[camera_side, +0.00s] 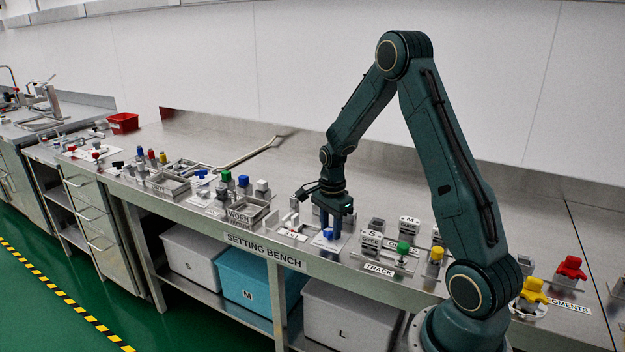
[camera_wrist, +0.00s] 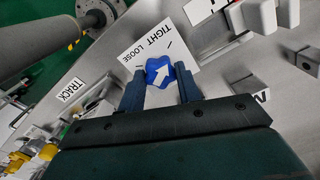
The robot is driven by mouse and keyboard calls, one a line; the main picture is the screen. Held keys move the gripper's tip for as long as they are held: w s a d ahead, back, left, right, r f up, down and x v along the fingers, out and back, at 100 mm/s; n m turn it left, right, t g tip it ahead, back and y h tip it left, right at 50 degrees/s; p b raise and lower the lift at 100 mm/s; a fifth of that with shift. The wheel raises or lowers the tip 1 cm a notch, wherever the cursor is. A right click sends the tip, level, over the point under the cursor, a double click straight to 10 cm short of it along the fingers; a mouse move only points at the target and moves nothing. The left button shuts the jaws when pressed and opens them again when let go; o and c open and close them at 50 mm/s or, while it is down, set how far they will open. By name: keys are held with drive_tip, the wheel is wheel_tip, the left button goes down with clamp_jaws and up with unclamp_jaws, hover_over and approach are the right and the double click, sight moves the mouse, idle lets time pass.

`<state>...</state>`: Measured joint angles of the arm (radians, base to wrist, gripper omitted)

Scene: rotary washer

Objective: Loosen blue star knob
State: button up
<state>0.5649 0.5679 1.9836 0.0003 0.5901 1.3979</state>
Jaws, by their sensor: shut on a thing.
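The blue star knob (camera_wrist: 158,74) sits on a white plate (camera_wrist: 150,42) printed TIGHT and LOOSE in the wrist view. A white arrow on the knob points up and to the right, toward the mark beside TIGHT. My gripper (camera_wrist: 160,82) has a finger on each side of the knob and is shut on it. In the side view the knob (camera_side: 328,233) shows low between the fingers of my gripper (camera_side: 331,230), which points straight down at the bench. The finger contact on the knob is partly hidden there.
A TRACK fixture (camera_side: 379,269) with a green knob (camera_side: 403,247) stands to the right. A WORN tray (camera_side: 240,217) stands to the left. The back of the bench (camera_side: 290,160) is mostly clear.

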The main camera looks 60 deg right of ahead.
drive_tip(key=shift+n, duration=0.4)
drive_tip(key=n, duration=1.2)
drive_tip(key=shift+n, duration=0.3)
drive_tip(key=n, duration=0.4)
drive_tip(key=shift+n, duration=0.3)
drive_tip(key=n, duration=0.4)
drive_tip(key=shift+n, duration=0.4)
drive_tip(key=o, duration=1)
drive_tip(key=shift+c, duration=0.2)
drive_tip(key=shift+r, duration=0.1)
